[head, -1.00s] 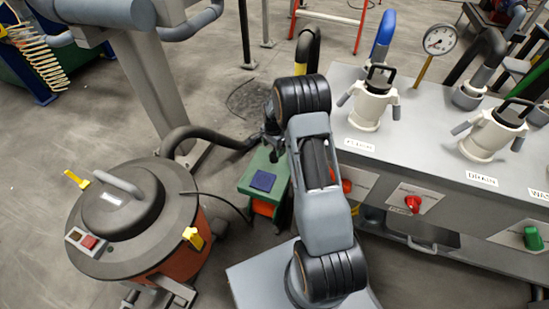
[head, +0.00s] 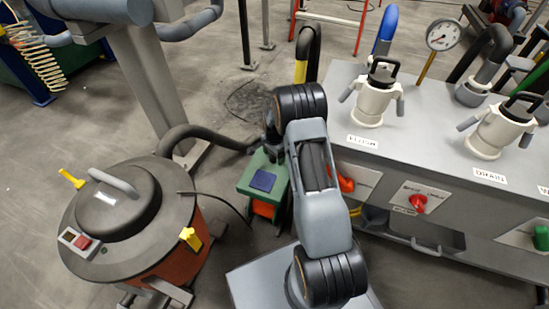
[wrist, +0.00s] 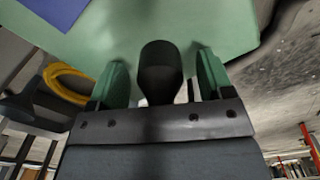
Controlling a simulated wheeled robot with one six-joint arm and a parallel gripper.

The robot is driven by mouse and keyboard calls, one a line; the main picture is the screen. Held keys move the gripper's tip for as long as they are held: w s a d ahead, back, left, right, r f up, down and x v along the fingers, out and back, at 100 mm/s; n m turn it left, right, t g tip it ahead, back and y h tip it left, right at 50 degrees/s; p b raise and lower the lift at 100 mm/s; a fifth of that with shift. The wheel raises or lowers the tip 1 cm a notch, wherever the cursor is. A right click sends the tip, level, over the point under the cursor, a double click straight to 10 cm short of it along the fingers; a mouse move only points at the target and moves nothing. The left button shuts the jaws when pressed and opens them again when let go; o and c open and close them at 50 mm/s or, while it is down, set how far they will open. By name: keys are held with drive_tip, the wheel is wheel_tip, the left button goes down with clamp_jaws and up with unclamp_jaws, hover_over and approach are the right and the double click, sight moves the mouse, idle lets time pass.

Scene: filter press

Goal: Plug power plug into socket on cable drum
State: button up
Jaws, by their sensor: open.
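My gripper (wrist: 158,82) is open, its two green-padded fingers apart on either side of a dark, rounded upright piece. This piece (wrist: 160,70) may be the power plug; I cannot tell whether the fingers touch it. It stands out against a green top surface (wrist: 215,25). In the head view my gripper (head: 272,140) is at the far edge of the green stand (head: 266,205), largely hidden by my arm. A thin black cable (head: 228,201) runs from the vacuum towards the stand. I cannot make out a cable drum or its socket.
An orange and grey vacuum (head: 135,225) stands left, its black hose (head: 190,132) reaching towards the stand. A blue pad (head: 263,180) lies on the stand. A grey bench (head: 440,160) with white couplings, a gauge and knobs stands right. A yellow loop (wrist: 68,85) shows in the wrist view.

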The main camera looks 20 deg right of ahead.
drive_tip(key=c, duration=1)
drive_tip(key=shift+o, duration=0.2)
wheel_tip(320, 180, up, 10)
drive_tip(key=p, duration=0.3)
drive_tip(key=shift+p, duration=0.4)
drive_tip(key=shift+s+a+r+n, duration=0.1)
drive_tip(key=shift+a+r+n, duration=0.05)
drive_tip(key=shift+a+n, duration=0.15)
drive_tip(key=s+a+r+n, duration=0.4)
drive_tip(key=s+a+n, duration=0.4)
drive_tip(key=n, duration=0.5)
drive_tip(key=shift+a+n, duration=0.4)
drive_tip(key=shift+a, duration=0.7)
